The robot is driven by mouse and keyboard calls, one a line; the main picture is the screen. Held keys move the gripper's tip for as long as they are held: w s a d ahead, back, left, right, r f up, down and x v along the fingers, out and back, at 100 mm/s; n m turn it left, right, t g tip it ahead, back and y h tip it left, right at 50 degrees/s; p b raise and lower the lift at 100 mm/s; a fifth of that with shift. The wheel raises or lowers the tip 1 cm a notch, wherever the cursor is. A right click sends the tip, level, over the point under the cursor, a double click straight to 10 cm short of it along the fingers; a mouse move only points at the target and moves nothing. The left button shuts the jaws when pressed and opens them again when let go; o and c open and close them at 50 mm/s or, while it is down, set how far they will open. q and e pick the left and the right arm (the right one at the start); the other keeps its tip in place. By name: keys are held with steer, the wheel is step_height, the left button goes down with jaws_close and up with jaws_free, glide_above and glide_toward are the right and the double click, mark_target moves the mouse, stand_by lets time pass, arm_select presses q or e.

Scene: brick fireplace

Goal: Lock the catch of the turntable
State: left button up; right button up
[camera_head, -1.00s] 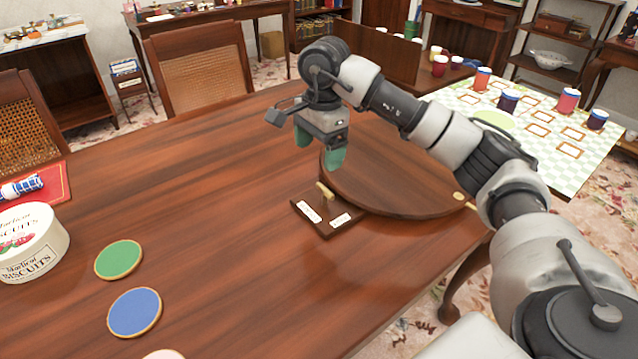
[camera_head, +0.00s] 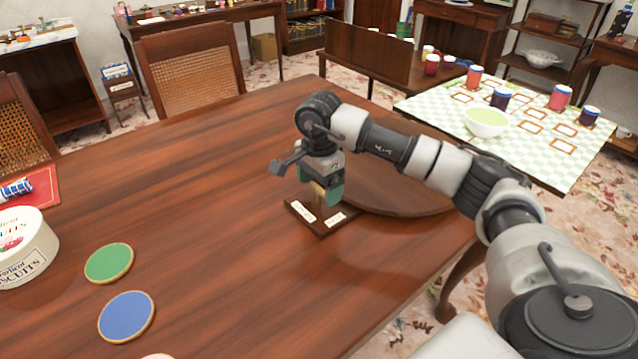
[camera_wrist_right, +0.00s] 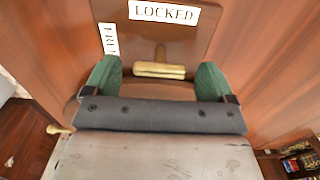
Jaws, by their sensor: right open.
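The turntable (camera_head: 405,200) is a round dark wooden disc on the table, partly hidden by my right arm. At its near left edge is a dark wooden catch plate (camera_head: 322,231) with two white labels. In the right wrist view one label (camera_wrist_right: 163,13) reads "LOCKED"; the other (camera_wrist_right: 109,38), partly cut off by the view angle, seems to read "FREE". The brass catch lever (camera_wrist_right: 160,70) lies between the green fingers of my right gripper (camera_wrist_right: 158,80). The gripper (camera_head: 319,186) is open low over the plate, with gaps visible on both sides of the lever. My left gripper is not in view.
A green coaster (camera_head: 109,263), a blue coaster (camera_head: 126,316) and a biscuit tin (camera_head: 22,250) stand on the table (camera_head: 210,220) at left. A checkered side table (camera_head: 455,115) with jars and a bowl (camera_head: 486,122) is at right. The table's middle is clear.

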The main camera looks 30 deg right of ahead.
steer(key=shift+c, duration=0.3)
steer(key=c, duration=0.9)
steer(key=shift+o, duration=0.2)
